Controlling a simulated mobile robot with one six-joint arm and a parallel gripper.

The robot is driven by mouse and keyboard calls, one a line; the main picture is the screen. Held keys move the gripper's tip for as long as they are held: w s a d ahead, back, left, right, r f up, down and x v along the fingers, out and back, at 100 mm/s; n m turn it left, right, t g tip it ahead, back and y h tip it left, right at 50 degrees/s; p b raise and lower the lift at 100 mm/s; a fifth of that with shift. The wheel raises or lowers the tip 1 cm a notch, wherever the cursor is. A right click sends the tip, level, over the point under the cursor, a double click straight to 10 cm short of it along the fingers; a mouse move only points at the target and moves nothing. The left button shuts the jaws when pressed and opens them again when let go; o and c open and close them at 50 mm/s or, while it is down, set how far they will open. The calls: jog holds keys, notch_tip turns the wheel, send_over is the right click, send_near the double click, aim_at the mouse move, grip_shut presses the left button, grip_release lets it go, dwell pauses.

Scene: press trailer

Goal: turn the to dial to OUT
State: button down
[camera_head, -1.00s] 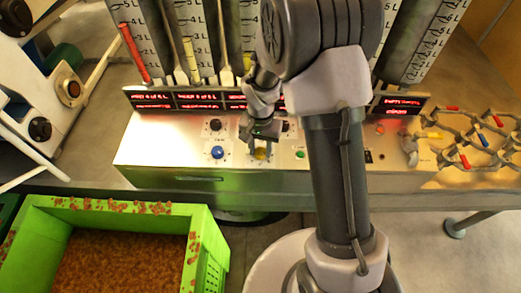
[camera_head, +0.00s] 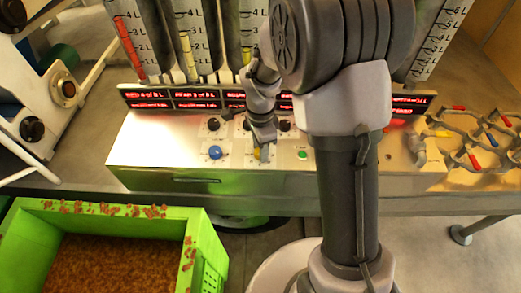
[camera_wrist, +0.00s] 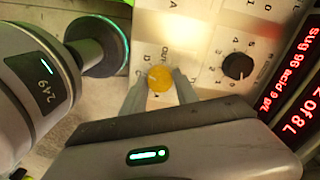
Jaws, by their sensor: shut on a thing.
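The yellow dial (camera_wrist: 158,78) sits on the pale control panel, with printed letters and the word OUT (camera_wrist: 165,50) beside it in the wrist view. My gripper (camera_wrist: 159,88) reaches down to the panel and is shut on this dial, one finger on each side of it. I cannot tell for sure which label the dial's mark faces. In the head view my gripper (camera_head: 261,145) stands over the dial (camera_head: 259,154) and hides part of it.
A blue dial (camera_head: 215,152) is left of the yellow one, and a green button (camera_head: 303,154) is to its right. Black knobs (camera_head: 213,124) sit behind. Red displays (camera_head: 150,100) and tall scaled tubes rise at the back. A green crate (camera_head: 205,250) stands in front.

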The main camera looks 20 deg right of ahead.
jog(key=m+b, duration=0.3)
jog(key=m, duration=0.4)
jog(key=shift+f, duration=0.1)
jog(key=m+b, duration=0.3)
jog(key=m, duration=0.3)
jog(key=shift+m, duration=0.4)
jog(key=c, duration=0.9)
grip_release()
jog(key=shift+r, duration=0.2)
notch_tip(320, 180, up, 17)
jog(key=p, duration=0.7)
jog(key=shift+r, duration=0.15)
